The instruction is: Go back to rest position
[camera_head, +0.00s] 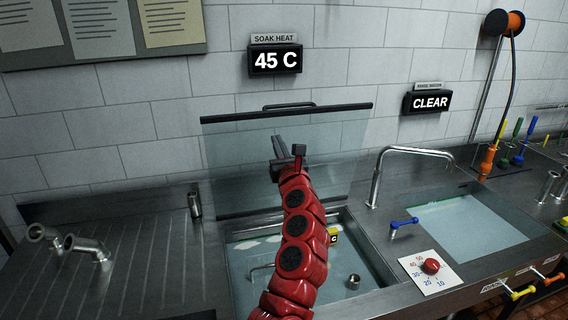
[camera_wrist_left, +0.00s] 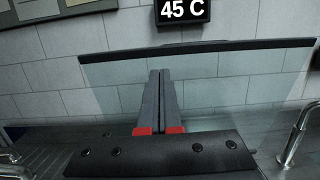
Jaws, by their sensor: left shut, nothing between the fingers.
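My left gripper (camera_head: 279,147) is at the end of my red arm, raised over the left sink in front of an upright clear panel (camera_head: 235,150) with a black top edge. In the left wrist view my left gripper (camera_wrist_left: 160,75) has its two dark fingers side by side, shut and empty, pointing at the panel (camera_wrist_left: 225,85). I cannot tell whether the fingertips touch the panel. My arm hides part of the left sink. My right gripper is not in view.
A red dial (camera_head: 431,266) and blue-handled valve (camera_head: 404,223) are near the front. Pipe fittings (camera_head: 88,249) lie left. Signs read 45 C (camera_head: 275,60) and CLEAR (camera_head: 429,103).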

